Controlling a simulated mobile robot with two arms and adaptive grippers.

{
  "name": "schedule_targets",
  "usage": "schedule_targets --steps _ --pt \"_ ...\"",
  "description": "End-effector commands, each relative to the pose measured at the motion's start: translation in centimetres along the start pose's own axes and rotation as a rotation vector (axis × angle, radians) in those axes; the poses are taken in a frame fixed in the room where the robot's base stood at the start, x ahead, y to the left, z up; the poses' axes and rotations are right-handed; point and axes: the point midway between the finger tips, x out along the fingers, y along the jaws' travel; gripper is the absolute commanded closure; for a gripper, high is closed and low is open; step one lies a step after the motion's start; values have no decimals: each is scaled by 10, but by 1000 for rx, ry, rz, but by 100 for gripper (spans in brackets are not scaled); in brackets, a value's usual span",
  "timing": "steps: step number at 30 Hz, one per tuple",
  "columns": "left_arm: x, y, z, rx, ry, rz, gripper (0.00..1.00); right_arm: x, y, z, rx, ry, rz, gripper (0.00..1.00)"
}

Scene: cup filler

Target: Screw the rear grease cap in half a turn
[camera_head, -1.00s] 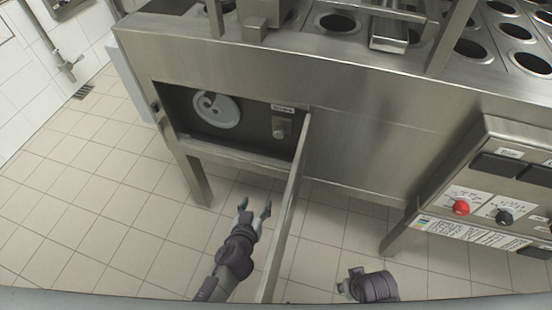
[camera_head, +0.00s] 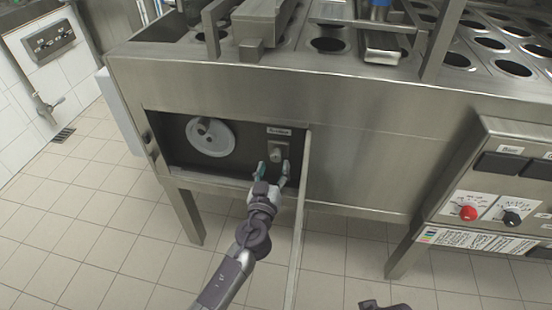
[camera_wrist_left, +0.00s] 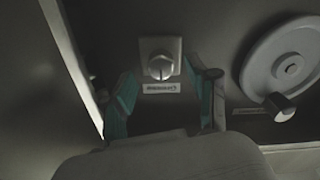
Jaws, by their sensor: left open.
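A round pale metal knob on a square mount, which appears to be the grease cap (camera_head: 276,155), sits inside the machine's open lower bay, under a small label (camera_head: 279,131) too small to read. In the left wrist view the same cap (camera_wrist_left: 160,67) shows face-on, with a line across its face. My left gripper (camera_head: 273,170) is open, its teal-padded fingertips just in front of and below the cap. In the wrist view the fingers (camera_wrist_left: 163,82) stand either side of the cap's mount, apart from it and empty. My right gripper's fingers are not visible.
A white handwheel (camera_head: 211,137) with a crank knob is left of the cap in the bay. The open door (camera_head: 299,225) stands close to the right of my left gripper. A control box with a red knob (camera_head: 467,213) is farther right.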

Motion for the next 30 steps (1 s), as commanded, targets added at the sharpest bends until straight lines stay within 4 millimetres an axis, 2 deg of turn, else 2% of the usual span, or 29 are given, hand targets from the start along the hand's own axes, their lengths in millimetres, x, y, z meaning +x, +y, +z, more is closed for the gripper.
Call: schedule_targets --steps 3,7,19,27,30 --pt "20 0 0 3 0 0 41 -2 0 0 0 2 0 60" --pt "33 0 0 1 0 1 41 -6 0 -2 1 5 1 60" --pt "39 0 1 0 -1 0 43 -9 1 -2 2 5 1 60" --pt "39 0 1 1 -1 0 88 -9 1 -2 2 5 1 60" --pt "39 0 1 1 -1 0 100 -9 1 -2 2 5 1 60"
